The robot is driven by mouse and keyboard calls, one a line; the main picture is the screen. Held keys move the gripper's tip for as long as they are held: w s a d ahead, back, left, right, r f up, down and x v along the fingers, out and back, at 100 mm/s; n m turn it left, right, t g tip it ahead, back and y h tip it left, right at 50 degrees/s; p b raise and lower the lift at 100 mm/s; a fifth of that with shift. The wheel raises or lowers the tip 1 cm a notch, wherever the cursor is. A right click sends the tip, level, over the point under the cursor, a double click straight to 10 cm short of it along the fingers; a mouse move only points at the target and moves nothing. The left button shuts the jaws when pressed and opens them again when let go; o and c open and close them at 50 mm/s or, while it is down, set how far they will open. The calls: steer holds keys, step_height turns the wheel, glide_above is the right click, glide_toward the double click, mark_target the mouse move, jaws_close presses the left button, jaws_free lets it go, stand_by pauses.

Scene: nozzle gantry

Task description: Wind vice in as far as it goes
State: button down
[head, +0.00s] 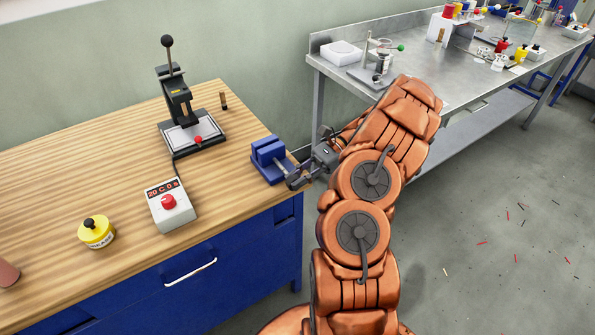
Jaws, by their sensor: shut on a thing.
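The blue vice (269,158) sits at the right end of the wooden bench, near its front corner. Its two jaw blocks show on top, with a gap that is too small to judge. My gripper (297,181) is at the right side of the vice, beyond the bench edge, shut on the vice's handle. The handle itself is mostly hidden by the gripper fingers. My orange arm reaches in from the lower right.
On the wooden bench (120,160) stand a lever press (178,100), a control box with a red button (172,208) and a yellow pot (96,232). A metal table (455,100) with labware stands behind my arm. The floor at right is open, with small scraps.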

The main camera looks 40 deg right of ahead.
steer(key=shift+r+y+p, duration=0.2)
steer(key=shift+y+p, duration=0.7)
steer(key=shift+p, duration=3)
steer(key=shift+f+y+p, duration=0.3)
steer(key=shift+y+p, duration=0.1)
steer(key=shift+p, duration=1.25)
steer(key=c, duration=1)
jaws_free()
steer(key=shift+d, duration=0.1)
steer(key=shift+c, duration=0.2)
steer(key=shift+f+b, duration=0.2)
steer(key=shift+b, duration=1.3)
steer(key=h+b, duration=0.2)
steer(key=b, duration=0.6)
steer(key=shift+r, duration=0.1)
steer(key=b, duration=0.2)
steer(key=h+b, duration=0.1)
steer(key=b, duration=0.1)
steer(key=shift+a+r+h, duration=0.1)
steer(key=shift+a+h, duration=0.1)
steer(key=shift+h, duration=0.1)
steer(key=shift+r+h+b, duration=0.1)
steer(key=shift+h+b, duration=0.5)
steer(key=shift+b, duration=0.35)
